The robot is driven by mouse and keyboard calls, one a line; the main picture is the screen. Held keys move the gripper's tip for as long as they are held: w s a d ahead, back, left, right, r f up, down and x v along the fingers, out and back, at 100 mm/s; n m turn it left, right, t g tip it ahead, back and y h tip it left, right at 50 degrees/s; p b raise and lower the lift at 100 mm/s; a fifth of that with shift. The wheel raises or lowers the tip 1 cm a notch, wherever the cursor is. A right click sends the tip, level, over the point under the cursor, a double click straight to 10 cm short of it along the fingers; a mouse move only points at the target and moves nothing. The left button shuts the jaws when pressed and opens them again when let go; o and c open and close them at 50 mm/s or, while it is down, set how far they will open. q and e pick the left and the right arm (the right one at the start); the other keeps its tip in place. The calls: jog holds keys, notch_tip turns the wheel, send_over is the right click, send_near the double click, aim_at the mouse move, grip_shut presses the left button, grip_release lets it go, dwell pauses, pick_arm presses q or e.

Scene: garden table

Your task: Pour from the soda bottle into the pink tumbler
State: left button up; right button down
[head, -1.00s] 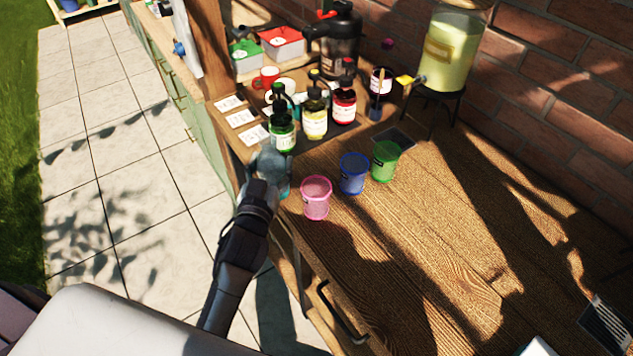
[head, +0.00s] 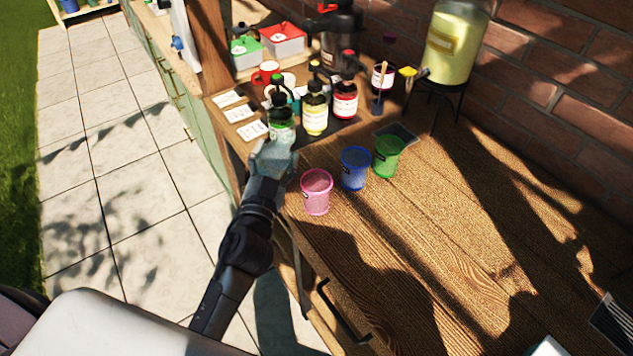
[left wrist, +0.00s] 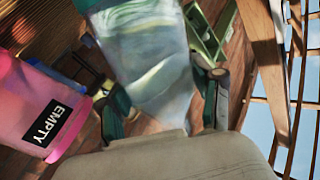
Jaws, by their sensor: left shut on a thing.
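The pink tumbler (head: 316,192) stands upright near the table's left edge. In the left wrist view it is close by at the left, with an "EMPTY" label (left wrist: 28,108). My left gripper (head: 268,172) is shut on the clear, bluish soda bottle (head: 270,153), left of and a little beyond the pink tumbler, apart from it. In the left wrist view the bottle (left wrist: 152,60) sits between the two fingers of the gripper (left wrist: 166,108). Its neck and mouth are not clear, and I cannot tell whether it is off the table. My right gripper is not in view.
A blue tumbler (head: 354,169) and a green tumbler (head: 388,157) stand right of the pink one. Several pump bottles, such as a yellow one (head: 315,120), stand behind. A drink dispenser (head: 452,50) is at the back.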

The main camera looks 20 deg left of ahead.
aim_at(275, 157)
pick_arm(q)
jog(key=r+m, duration=0.1)
jog(key=d+r+m, duration=0.1)
jog(key=m, duration=0.1)
jog(key=shift+r+t+h+p, duration=0.1)
jog(key=shift+t+h+p, duration=0.2)
jog(key=shift+r+m+t+p, duration=0.3)
jog(key=shift+r+m+p, duration=0.15)
jog(key=shift+m, duration=0.65)
jog(key=f+b, duration=0.2)
jog(key=f+m+b, duration=0.1)
jog(key=f+b, duration=0.1)
jog(key=f+m+h+b, duration=0.1)
jog(key=f+b, duration=0.1)
jog(key=shift+a+f, duration=0.2)
jog(key=shift+a, duration=0.05)
notch_tip(275, 157, up, 2)
jog(key=shift+a+m+p, duration=0.1)
jog(key=shift+m+p, duration=0.6)
jog(key=shift+p, duration=0.2)
jog(key=shift+a+r+m+t+h+p, duration=0.1)
jog(key=shift+r+m+t+h+p, duration=0.1)
jog(key=shift+m+h+p, duration=0.35)
jog(key=shift+r+m+t+h+p, duration=0.1)
jog(key=shift+r+m+h+p, duration=0.1)
jog(key=shift+m, duration=0.65)
